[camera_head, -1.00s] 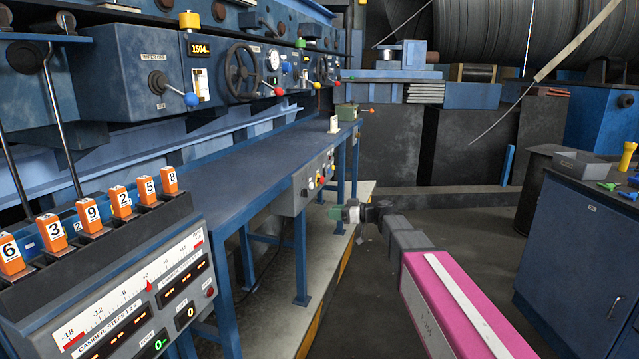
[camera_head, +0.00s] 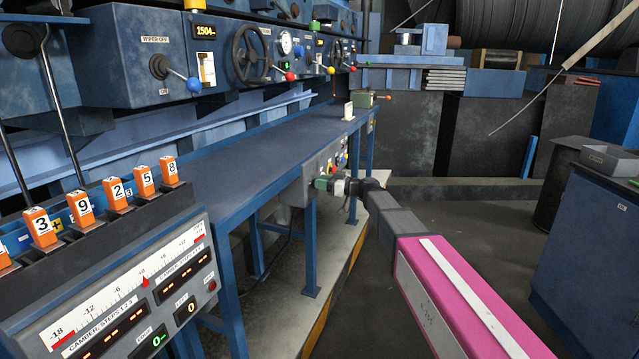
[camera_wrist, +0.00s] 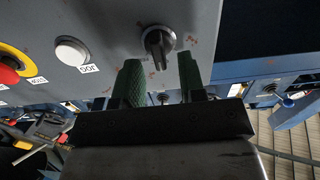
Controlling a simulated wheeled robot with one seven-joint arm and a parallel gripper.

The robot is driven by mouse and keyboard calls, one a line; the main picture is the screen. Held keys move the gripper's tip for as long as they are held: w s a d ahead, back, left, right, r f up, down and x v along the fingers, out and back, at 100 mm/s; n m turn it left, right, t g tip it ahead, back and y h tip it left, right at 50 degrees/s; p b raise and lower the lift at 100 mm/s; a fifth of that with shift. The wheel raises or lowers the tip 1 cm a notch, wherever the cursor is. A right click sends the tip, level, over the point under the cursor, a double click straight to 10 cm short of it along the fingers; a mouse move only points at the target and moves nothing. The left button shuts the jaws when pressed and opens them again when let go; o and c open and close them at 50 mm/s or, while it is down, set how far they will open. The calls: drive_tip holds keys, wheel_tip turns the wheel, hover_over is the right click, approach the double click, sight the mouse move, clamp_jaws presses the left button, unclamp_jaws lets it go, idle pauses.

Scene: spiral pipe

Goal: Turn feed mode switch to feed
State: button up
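A black rotary switch (camera_wrist: 158,42) sits on the grey panel in the wrist view, its handle pointing down the picture. I cannot read a label for it. My gripper (camera_wrist: 160,68) is open, with its two green fingers apart. In the picture the switch lies between and slightly beyond the fingertips. I see no contact, and cannot tell how deep the fingers reach. In the head view my gripper (camera_head: 320,183) is at the front of the grey control box (camera_head: 297,190) under the long blue table. It hides part of that box.
A white button (camera_wrist: 71,50) marked JOG and a red emergency stop (camera_wrist: 8,74) on yellow sit left of the switch in the wrist view. The blue table (camera_head: 270,140) runs above the box. A blue cabinet (camera_head: 590,240) stands right; floor between is clear.

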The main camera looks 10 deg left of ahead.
drive_tip(key=shift+a, duration=0.7)
drive_tip(key=c, duration=0.6)
drive_tip(key=shift+o, duration=0.2)
drive_tip(key=shift+w+m, duration=0.1)
drive_tip(key=shift+m, duration=0.2)
drive_tip(key=shift+w+d+f+m, duration=0.1)
drive_tip(key=shift+w+m, duration=0.1)
drive_tip(key=shift+m, duration=2.1)
drive_tip(key=shift+w+f+m, duration=0.1)
drive_tip(key=shift+w+m, duration=0.05)
drive_tip(key=shift+m, duration=2.15)
